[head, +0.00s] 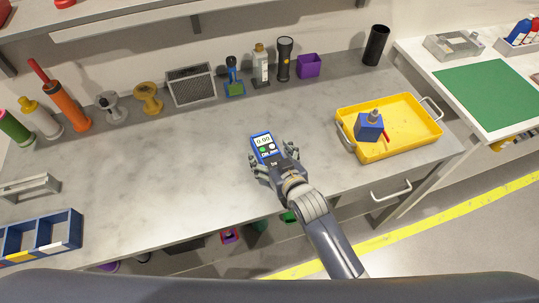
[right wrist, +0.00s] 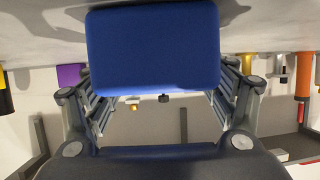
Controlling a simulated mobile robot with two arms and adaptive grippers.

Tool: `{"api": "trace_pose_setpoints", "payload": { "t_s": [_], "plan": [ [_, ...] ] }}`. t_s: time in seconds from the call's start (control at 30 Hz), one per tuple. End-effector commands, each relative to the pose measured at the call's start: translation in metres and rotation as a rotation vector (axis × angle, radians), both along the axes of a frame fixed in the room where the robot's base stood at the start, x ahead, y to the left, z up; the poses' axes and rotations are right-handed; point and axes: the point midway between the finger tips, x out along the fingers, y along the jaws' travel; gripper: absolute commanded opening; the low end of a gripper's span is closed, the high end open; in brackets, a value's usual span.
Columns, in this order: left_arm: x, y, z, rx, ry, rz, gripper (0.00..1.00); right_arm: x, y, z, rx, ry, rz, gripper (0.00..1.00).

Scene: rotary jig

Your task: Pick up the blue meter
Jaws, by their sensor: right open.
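The blue meter (head: 261,142) is on the grey worktop near the middle of the head view, its pale display and coloured buttons facing the camera. My right gripper (head: 275,161) is at the meter's near end, its open fingers to either side. In the right wrist view a plain blue face of the meter (right wrist: 153,48) fills the upper middle. The right gripper's fingers (right wrist: 163,102) show spread left and right below it, partly hidden by it. I cannot tell whether they touch it. My left gripper is not in view.
A yellow tray (head: 402,145) holding a blue block (head: 368,128) stands to the right. Bottles, a flashlight (head: 284,58), a purple box (head: 309,66) and a grey grille (head: 190,84) line the back.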

Motion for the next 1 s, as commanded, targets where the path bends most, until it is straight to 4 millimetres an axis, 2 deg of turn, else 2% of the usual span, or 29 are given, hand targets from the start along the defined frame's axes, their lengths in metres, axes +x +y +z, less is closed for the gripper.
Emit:
{"api": "trace_pose_setpoints", "payload": {
  "t_s": [0.2, 0.4, 0.43, 0.77, 1.0],
  "plan": [
    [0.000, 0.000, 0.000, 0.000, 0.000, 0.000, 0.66, 0.000, 0.000, 0.000, 0.000, 0.000, 0.000, 0.76],
    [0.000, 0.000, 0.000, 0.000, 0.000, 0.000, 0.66, 0.000, 0.000, 0.000, -0.001, 0.000, 0.000, 0.31],
    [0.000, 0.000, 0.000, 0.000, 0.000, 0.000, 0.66, 0.000, 0.000, 0.000, -0.001, 0.000, 0.000, 0.26],
    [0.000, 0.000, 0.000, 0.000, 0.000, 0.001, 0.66, 0.000, 0.000, 0.001, 0.000, -0.002, 0.000, 0.26],
    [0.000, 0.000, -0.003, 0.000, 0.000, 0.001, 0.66, 0.001, 0.000, 0.014, 0.001, -0.005, 0.000, 0.26]
  ]
}}
